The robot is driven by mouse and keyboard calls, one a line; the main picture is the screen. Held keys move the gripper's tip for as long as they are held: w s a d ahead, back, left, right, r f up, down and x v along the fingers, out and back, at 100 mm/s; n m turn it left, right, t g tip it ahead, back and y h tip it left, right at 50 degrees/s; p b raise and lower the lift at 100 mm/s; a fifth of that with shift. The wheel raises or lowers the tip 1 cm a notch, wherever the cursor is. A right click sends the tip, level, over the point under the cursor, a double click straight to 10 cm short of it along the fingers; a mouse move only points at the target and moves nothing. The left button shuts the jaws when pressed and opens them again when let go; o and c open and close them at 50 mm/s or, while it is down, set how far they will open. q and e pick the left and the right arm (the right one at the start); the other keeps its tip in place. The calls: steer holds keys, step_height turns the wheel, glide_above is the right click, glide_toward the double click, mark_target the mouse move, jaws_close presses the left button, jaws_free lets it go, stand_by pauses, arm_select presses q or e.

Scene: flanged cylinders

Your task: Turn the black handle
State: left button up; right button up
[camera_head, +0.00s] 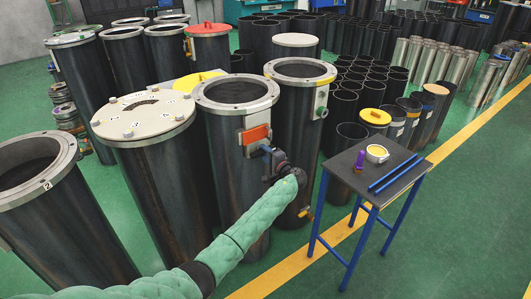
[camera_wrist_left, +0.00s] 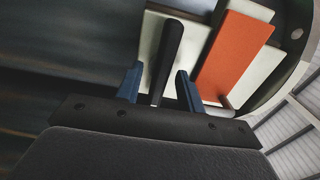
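The black handle (camera_wrist_left: 170,50) shows in the left wrist view as a slim dark bar in front of a pale plate (camera_wrist_left: 150,35), beside an orange plate (camera_wrist_left: 235,55). My left gripper (camera_wrist_left: 160,70) is open, with one blue finger on each side of the handle and a visible gap on both sides. In the head view my left gripper (camera_head: 268,150) is at the upper side of a dark flanged cylinder (camera_head: 222,135), just below the orange plate (camera_head: 257,134). The handle cannot be made out there. My right gripper is not in view.
Another flanged cylinder (camera_head: 298,115) stands close at the right, and a lidded one (camera_head: 150,165) at the left. A small blue-legged table (camera_head: 405,172) with a tape roll (camera_head: 377,153) and blue rods is to the right. Green floor is free at the lower right.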

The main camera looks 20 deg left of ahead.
arm_select(q)
steer(key=c, duration=0.7)
